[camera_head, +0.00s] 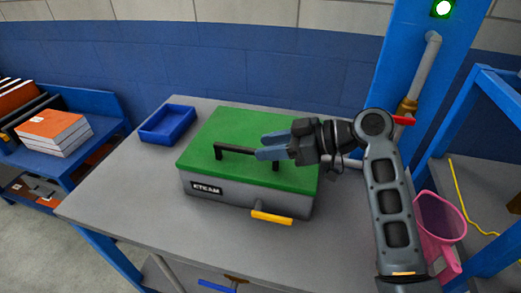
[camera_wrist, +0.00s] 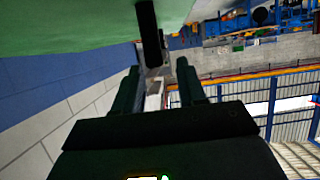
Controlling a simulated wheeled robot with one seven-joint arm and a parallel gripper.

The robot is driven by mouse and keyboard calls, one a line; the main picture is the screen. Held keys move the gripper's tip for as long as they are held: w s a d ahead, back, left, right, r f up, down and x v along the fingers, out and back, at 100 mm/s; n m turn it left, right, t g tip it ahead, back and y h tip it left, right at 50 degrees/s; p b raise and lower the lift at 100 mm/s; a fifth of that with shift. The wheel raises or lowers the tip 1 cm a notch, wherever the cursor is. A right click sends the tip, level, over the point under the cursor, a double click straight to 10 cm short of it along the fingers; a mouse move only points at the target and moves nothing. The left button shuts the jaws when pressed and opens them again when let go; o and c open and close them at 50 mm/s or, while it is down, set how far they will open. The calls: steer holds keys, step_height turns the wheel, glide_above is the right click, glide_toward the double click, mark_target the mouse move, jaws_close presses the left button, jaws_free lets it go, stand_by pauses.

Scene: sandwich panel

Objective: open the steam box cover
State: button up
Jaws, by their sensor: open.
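The steam box (camera_head: 232,200) is a grey box on the table with a label on its front. Its green cover (camera_head: 220,128) lies flat and closed on top. A black bar handle (camera_head: 236,150) stands on the cover; it also shows in the wrist view (camera_wrist: 148,30). My gripper (camera_head: 262,148) comes in from the right, just above the cover, with its fingers at the right part of the handle. In the wrist view, my gripper (camera_wrist: 160,75) has its two fingers apart, with the handle's end between or just beyond them. Contact cannot be told.
A yellow lever (camera_head: 272,217) sticks out at the box's front. A blue tray (camera_head: 168,124) stands at the table's back left. A pink container (camera_head: 440,218) is at the right, near my arm. The grey table (camera_head: 120,190) is clear at the left.

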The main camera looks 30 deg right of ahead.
steer(key=shift+x, duration=1.3)
steer(key=shift+c, duration=0.3)
jaws_close()
